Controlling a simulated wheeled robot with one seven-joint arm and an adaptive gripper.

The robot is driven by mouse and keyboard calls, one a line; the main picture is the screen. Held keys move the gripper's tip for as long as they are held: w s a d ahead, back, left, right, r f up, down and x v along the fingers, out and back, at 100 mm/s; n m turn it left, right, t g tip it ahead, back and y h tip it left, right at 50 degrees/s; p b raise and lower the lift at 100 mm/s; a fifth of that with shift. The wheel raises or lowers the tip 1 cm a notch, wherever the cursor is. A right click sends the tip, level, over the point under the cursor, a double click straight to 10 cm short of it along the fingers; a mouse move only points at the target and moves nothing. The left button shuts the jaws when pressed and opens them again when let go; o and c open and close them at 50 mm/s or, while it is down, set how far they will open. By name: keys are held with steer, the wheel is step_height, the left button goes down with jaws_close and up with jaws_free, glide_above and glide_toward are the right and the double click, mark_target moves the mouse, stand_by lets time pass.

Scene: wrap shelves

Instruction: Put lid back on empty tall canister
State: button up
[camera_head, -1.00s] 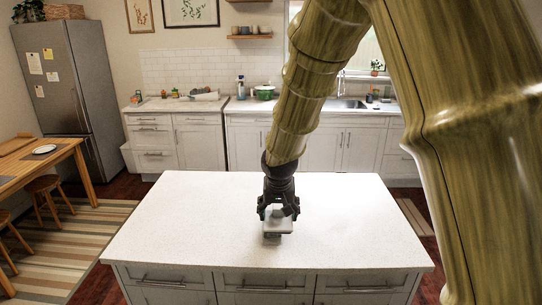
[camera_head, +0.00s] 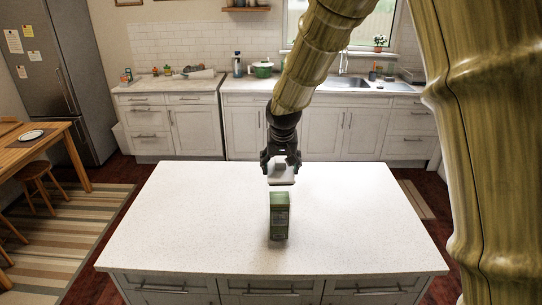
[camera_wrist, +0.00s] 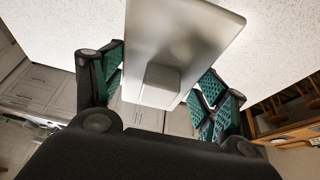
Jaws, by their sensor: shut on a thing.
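The lid (camera_head: 282,176) is a pale grey flat plate with a block-shaped knob. It also shows in the wrist view (camera_wrist: 190,35), with the knob (camera_wrist: 162,80) facing the camera. My gripper (camera_head: 281,163) is shut on the lid, with its teal-padded fingers on both sides; the exact contact is unclear. The tall canister (camera_head: 279,216) is a green upright box on the white island top (camera_head: 180,220). In the head view the lid is apart from the canister, just above its top in the picture. The canister is not seen in the wrist view, and its inside cannot be made out.
The island top around the canister is clear. Behind it stands a back counter (camera_head: 170,92) with a green pot (camera_head: 263,69) and a sink (camera_head: 355,84). A wooden table (camera_head: 50,150) with a plate and a stool stands at left.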

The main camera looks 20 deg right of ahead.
steer(key=shift+w+d, duration=0.15)
steer(key=shift+s+a+f+b, duration=0.1)
steer(key=shift+s+a+b, duration=0.15)
steer(key=shift+s+b, duration=0.25)
steer(key=shift+w+a+f+b, duration=0.15)
steer(key=shift+w+f+b, duration=0.15)
steer(key=shift+f, duration=0.35)
steer(key=shift+w+a+f+b, duration=0.1)
steer(key=shift+w+f+b, duration=0.1)
steer(key=shift+f+b, duration=0.3)
steer(key=shift+s+d+f+b, duration=0.15)
steer(key=shift+s+f+b, duration=0.25)
steer(key=shift+f, duration=0.35)
steer(key=shift+w+f, duration=0.25)
steer(key=shift+f, duration=0.35)
steer(key=shift+s+r, duration=0.1)
steer(key=shift+s, duration=0.05)
